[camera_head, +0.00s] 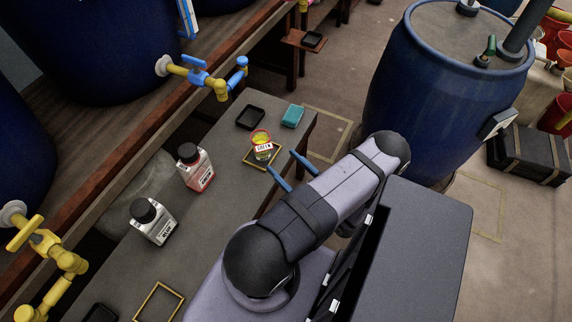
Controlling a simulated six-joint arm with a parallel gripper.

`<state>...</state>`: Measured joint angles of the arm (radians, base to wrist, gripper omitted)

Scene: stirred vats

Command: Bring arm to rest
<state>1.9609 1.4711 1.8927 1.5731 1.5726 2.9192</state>
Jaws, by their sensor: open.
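My gripper (292,170) is open and empty, its two blue fingers spread apart just to the right of a small jar. The jar (262,146) has a "GREEN" label, yellow-green contents and a reddish rim. It stands upright inside a yellow square outline (249,163) on the grey bench (226,200). A gap shows between the jar and my fingers. My arm reaches up and right from its base and bends back over; the wrist is hidden behind the arm.
Two black-capped bottles, one red-filled (196,168) and one pale (152,222), stand on the bench. A black tray (250,117) and a teal block (292,115) lie behind the jar. A blue-handled tap (196,77) overhangs the bench. A blue vat (435,95) stands beyond my arm.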

